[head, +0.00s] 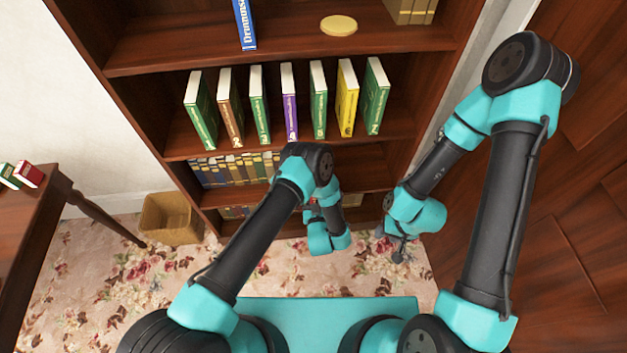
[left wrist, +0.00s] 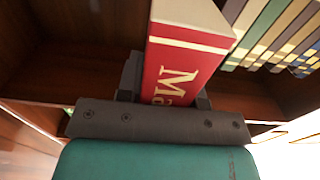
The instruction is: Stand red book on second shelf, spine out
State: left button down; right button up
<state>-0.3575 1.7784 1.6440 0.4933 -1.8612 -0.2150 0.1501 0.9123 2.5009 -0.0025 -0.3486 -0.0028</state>
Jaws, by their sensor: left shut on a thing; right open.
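A red book (left wrist: 188,62) with gold lettering and pale page edges is between the dark fingers of my left gripper (left wrist: 164,92), which is shut on it. In the left wrist view the book is tilted, in front of a dark wooden shelf opening. In the head view my left wrist hides most of this gripper and book; only a speck of red (head: 313,201) shows, low in front of the bookcase (head: 285,148). My right gripper (head: 394,250) is open and empty, low near the bookcase's right foot.
Several upright books (head: 290,105) stand spaced along one shelf; a packed row (head: 235,168) fills the left of the shelf below. A blue book (head: 244,24) and yellow disc (head: 339,25) are above. A table (head: 30,215) with books and a basket (head: 170,217) are left.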

pick_arm(q)
jog(key=w, duration=0.7)
jog(key=w+f, duration=0.1)
jog(key=w, duration=0.2)
jog(key=shift+w, duration=0.3)
jog(key=shift+w+f, duration=0.25)
jog(key=shift+f, duration=0.65)
jog(key=shift+w+f, duration=0.2)
jog(key=shift+f, duration=0.65)
jog(key=shift+f, duration=0.1)
jog(key=c, duration=0.8)
grip_release()
jog(key=shift+f, duration=0.1)
